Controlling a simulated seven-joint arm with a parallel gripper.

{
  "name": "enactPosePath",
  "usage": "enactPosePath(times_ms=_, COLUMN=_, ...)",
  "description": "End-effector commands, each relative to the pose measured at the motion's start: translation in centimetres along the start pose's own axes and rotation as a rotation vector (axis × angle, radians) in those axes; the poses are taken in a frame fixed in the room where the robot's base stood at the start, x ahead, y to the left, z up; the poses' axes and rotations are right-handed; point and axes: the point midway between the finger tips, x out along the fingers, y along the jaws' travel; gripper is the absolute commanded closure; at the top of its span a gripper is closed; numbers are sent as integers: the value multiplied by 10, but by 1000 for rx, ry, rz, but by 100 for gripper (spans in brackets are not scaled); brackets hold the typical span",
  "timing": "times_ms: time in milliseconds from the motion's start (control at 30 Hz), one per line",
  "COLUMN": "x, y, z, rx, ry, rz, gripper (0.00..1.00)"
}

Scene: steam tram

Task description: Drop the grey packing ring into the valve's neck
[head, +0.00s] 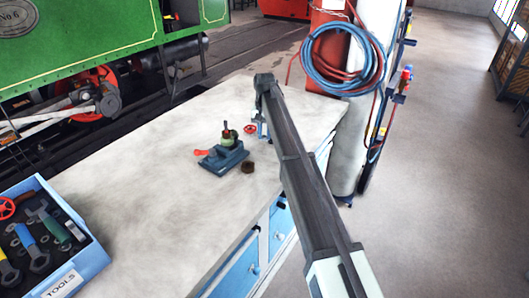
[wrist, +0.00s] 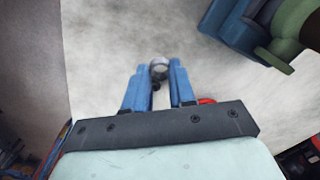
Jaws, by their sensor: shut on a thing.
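My gripper (wrist: 160,78) is shut on a small grey round piece (wrist: 159,69), which looks like the grey packing ring; its hole is not clear. In the head view my gripper (head: 262,132) is above the bench, to the right of the valve, and the ring cannot be made out there. The valve (head: 229,139), green and brassy, stands in a dark blue vise (head: 224,158) on the bench. In the wrist view the valve (wrist: 294,22) is cut off at the top right, apart from the fingers. Its neck opening is not clear.
A red handwheel (head: 249,129) lies close to my gripper. A brown hex nut (head: 248,167) lies in front of the vise. A blue toolbox (head: 88,262) stands at the front left. Hoses (head: 342,62) hang on a pillar behind. The pale bench top (head: 150,200) is otherwise mostly clear.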

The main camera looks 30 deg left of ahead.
Motion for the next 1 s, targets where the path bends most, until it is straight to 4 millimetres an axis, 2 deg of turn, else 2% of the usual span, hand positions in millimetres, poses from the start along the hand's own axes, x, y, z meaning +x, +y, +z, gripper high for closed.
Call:
enactPosePath(times_ms=133, x=-7, y=0, z=0, rx=0, ry=0, rz=0, gripper=100)
enactPosePath(times_ms=400, x=-7, y=0, z=0, rx=0, ry=0, rz=0, gripper=100)
enactPosePath(times_ms=533, x=-16, y=-9, z=0, rx=2, ry=0, rz=0, gripper=100)
enactPosePath(times_ms=667, x=-38, y=-32, z=2, rx=10, ry=2, rz=-1, gripper=100)
enactPosePath(times_ms=1000, x=-118, y=-109, z=22, rx=45, ry=1, rz=0, gripper=100)
